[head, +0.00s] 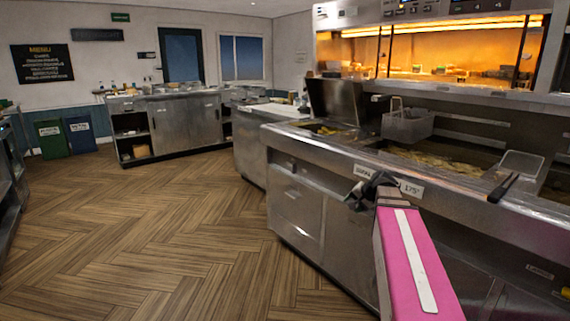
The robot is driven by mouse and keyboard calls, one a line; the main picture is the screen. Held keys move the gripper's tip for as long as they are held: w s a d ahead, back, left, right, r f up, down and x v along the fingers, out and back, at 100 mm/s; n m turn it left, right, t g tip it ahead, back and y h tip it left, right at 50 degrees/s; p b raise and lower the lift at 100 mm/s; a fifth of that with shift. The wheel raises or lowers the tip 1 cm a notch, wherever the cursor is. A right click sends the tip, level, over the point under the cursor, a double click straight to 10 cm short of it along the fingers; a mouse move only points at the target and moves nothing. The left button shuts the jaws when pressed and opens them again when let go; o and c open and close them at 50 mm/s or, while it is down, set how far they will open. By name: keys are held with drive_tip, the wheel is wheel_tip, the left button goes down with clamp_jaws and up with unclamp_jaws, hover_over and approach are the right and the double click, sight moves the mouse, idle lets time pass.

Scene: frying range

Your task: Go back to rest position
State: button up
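My gripper (362,193) is the small dark end of my pink arm, in front of the fryer's front panel in the head view. It is seen from behind and is too small to tell whether its fingers are open or shut. No held thing can be made out. The steel fryer (300,195) stands ahead and to the right. My gripper appears close to its front edge; I cannot tell whether they touch.
A wire basket (408,125) hangs above the fryer. Another basket (522,165) has a black handle (503,187) reaching over the front edge. A steel counter (185,125) and two bins (80,135) stand at the back. The wooden floor (150,230) at left is clear.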

drive_tip(key=s+a+f+n+g+h, duration=0.2)
drive_tip(key=s+a+f+n+g, duration=0.1)
drive_tip(key=s+f, duration=0.6)
drive_tip(key=s+a+f+n+g+h, duration=0.3)
drive_tip(key=s+a+f, duration=0.2)
drive_tip(key=s+f, duration=0.5)
wheel_tip(320, 180, down, 2)
drive_tip(key=shift+f+n+g, duration=0.1)
drive_tip(key=shift+n+g, duration=0.2)
drive_tip(key=shift+n, duration=0.1)
drive_tip(key=shift+a, duration=0.1)
